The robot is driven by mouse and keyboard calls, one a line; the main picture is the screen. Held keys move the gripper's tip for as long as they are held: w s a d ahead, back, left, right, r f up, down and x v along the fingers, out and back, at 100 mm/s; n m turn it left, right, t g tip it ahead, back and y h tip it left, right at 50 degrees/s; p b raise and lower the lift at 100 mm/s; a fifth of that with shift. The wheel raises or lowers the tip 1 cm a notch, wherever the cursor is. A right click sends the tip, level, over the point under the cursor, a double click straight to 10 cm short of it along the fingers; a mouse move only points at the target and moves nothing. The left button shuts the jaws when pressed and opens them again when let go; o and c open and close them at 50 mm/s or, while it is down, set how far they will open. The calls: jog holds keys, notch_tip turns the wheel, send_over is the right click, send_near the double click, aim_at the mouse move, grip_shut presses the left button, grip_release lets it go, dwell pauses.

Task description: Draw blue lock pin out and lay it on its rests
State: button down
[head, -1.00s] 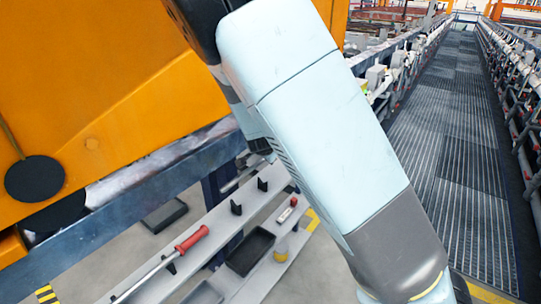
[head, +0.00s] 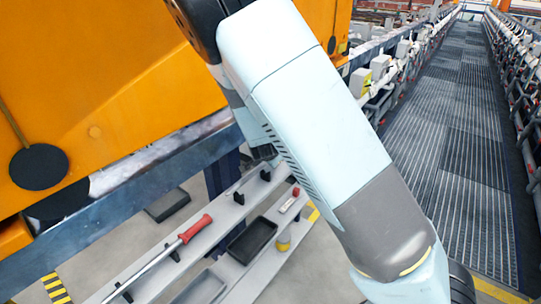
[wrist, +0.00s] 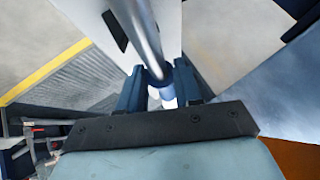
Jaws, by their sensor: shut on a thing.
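In the wrist view my gripper (wrist: 160,92) has its two dark blue fingers closed around a smooth metal rod. This seems to be the lock pin (wrist: 146,38), running from the fingers to the top edge. A short blue collar or grip part (wrist: 184,80) shows beside the right finger. The pin's far end is out of view. In the head view my arm hides the pin and most of my gripper. Two empty black rests (head: 238,197) and (head: 265,175) stand on a grey shelf (head: 222,214), below and beside my arm.
A red-handled bar (head: 195,229) lies on other rests at the shelf's near end. A lower shelf holds a black tray (head: 251,240) and a yellow-grey cup (head: 283,241). A large orange frame (head: 100,90) over a blue beam (head: 140,180) stands at left. A grated walkway (head: 450,150) is open at right.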

jog(key=shift+f, duration=1.3)
jog(key=c, duration=0.7)
grip_release()
jog(key=shift+v, duration=6.8)
